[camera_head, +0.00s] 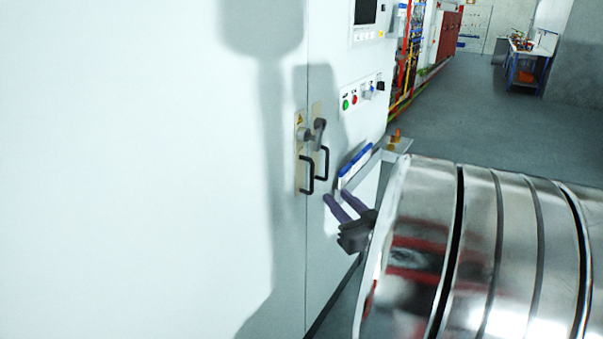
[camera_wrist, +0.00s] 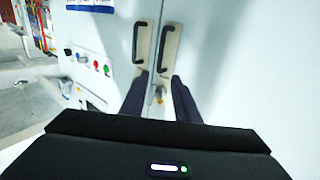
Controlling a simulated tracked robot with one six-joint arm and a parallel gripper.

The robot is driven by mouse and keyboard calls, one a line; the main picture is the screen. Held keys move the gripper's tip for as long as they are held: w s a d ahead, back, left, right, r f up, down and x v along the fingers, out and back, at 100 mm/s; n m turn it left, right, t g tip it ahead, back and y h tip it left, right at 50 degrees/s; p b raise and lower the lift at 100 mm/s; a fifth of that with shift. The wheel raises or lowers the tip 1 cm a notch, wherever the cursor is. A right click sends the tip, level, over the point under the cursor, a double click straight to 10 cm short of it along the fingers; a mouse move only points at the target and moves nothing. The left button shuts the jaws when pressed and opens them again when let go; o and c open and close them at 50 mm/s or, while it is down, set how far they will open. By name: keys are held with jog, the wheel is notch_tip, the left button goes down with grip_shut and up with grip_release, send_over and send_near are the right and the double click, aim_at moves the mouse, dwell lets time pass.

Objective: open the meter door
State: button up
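The meter door is a pale cabinet front split by a vertical seam; its left leaf (camera_head: 180,180) fills much of the head view and the leaves look closed. A black left handle (camera_head: 306,175) and a black right handle (camera_head: 325,163) sit beside the seam on beige plates, with a grey knob (camera_head: 304,134) above the left one. The handles also show in the wrist view, one black handle (camera_wrist: 136,42) left and another handle (camera_wrist: 163,46) right of the seam. My gripper (camera_head: 336,196) is open and empty, right of and below the handles; its dark fingers (camera_wrist: 160,76) are apart.
A button panel (camera_head: 361,96) with green and red buttons is on the cabinet right of the handles, under a screen (camera_head: 366,12). Grey floor (camera_head: 480,120) is open at the right. A blue-framed workbench (camera_head: 530,55) stands far back.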

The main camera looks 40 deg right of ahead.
aim_at(313, 172)
jog(key=x, duration=1.4)
jog(key=shift+s, duration=0.1)
jog(key=shift+c, duration=0.3)
grip_shut()
